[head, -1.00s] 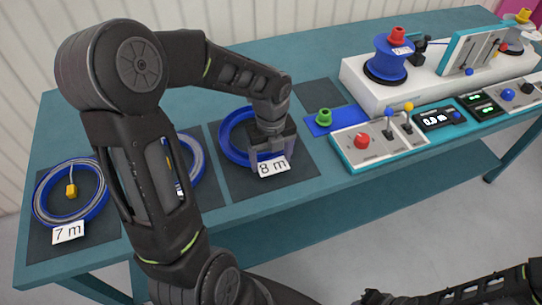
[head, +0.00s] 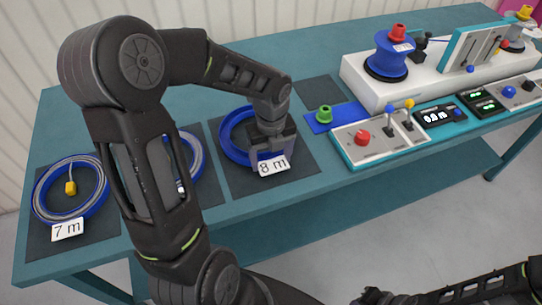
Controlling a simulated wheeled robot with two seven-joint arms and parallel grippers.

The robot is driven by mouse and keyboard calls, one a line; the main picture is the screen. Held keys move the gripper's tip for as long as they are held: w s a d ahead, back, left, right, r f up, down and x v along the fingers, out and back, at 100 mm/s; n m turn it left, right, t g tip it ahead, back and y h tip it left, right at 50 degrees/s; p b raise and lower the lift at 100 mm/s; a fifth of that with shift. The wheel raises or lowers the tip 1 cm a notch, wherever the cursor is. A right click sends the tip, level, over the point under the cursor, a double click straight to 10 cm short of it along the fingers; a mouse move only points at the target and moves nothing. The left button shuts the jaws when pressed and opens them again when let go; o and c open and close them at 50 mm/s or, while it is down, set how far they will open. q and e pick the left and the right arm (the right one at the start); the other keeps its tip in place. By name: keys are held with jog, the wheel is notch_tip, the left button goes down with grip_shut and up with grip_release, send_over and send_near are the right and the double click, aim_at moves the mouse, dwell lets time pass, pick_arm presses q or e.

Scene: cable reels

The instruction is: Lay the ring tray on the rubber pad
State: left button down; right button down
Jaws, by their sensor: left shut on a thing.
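A blue ring tray (head: 226,146) with an "8 m" card (head: 274,167) on its front is over a dark rubber pad (head: 234,187) near the middle of the table. The inside of the tray looks empty where it shows. My left gripper (head: 270,150) points down at the tray's front right side and is shut on its rim. The gripper hides part of the rim. I cannot tell whether the tray touches the pad or is slightly above it. My right arm shows at the bottom right, but its gripper is out of view.
A "7 m" blue ring tray (head: 97,206) with coiled cable lies at the left; another blue ring tray (head: 197,165) is partly hidden by my left arm. An empty dark pad (head: 318,90) lies behind.

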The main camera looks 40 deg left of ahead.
pick_arm(q)
jog(key=shift+f, duration=0.25)
jog(key=shift+c, duration=0.2)
grip_release()
jog(key=shift+o, duration=0.2)
dwell(0.4)
notch_tip(320, 180, up, 4)
jog(key=p, duration=0.3)
jog(key=shift+f, duration=0.25)
jog(key=shift+r+p, duration=2.15)
jog(key=shift+r, duration=0.15)
